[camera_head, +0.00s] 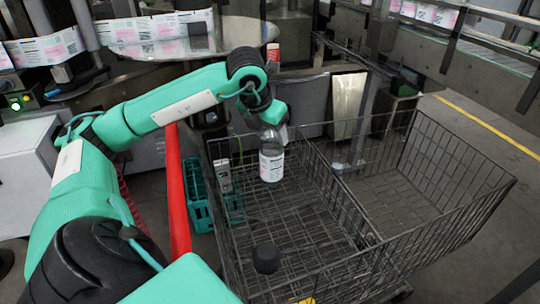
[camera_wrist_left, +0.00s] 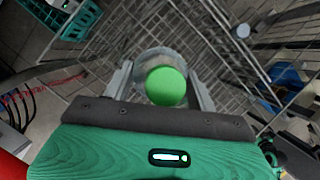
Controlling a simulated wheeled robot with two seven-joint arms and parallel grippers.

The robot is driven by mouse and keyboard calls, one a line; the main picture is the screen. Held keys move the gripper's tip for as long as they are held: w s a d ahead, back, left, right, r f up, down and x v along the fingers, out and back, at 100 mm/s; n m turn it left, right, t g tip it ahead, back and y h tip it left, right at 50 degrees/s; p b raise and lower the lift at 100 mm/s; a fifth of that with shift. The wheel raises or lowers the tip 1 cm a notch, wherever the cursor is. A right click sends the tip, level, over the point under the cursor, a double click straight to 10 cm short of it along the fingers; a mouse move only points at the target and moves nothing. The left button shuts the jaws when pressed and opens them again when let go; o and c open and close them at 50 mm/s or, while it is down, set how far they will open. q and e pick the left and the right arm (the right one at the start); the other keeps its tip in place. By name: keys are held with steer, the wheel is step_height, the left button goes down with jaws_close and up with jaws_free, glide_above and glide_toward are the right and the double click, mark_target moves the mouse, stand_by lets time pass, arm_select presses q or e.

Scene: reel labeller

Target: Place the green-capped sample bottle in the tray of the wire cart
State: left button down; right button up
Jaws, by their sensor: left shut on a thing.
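The sample bottle (camera_head: 271,166) has a white label with pink on it, and it hangs upright below my left gripper (camera_head: 270,140) in the head view. In the left wrist view its green cap (camera_wrist_left: 166,86) sits between the two fingers of my left gripper (camera_wrist_left: 160,80), which is shut on the bottle. The wire cart (camera_head: 330,215) is below, with its wire tray (camera_head: 300,220) in the left part under the bottle. Whether the bottle's base touches the tray mesh is hard to tell. My right gripper does not show.
A red bar (camera_head: 177,190) runs along the cart's left side. A teal crate (camera_head: 197,195) stands beside it, and also shows in the left wrist view (camera_wrist_left: 80,22). A dark round knob (camera_head: 266,257) is near the front. The cart's right compartment (camera_head: 400,190) looks empty.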

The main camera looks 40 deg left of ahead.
mark_target(270, 153)
arm_select(q)
step_height(270, 153, down, 3)
steer(key=shift+r, duration=0.1)
steer(key=shift+f, duration=1.85)
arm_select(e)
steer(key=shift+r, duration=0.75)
arm_select(q)
steer(key=shift+b, duration=0.3)
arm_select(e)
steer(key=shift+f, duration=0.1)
arm_select(q)
steer(key=c, duration=0.9)
jaws_free()
steer(key=shift+f, duration=0.15)
steer(key=o, duration=0.4)
steer(key=shift+o, duration=0.2)
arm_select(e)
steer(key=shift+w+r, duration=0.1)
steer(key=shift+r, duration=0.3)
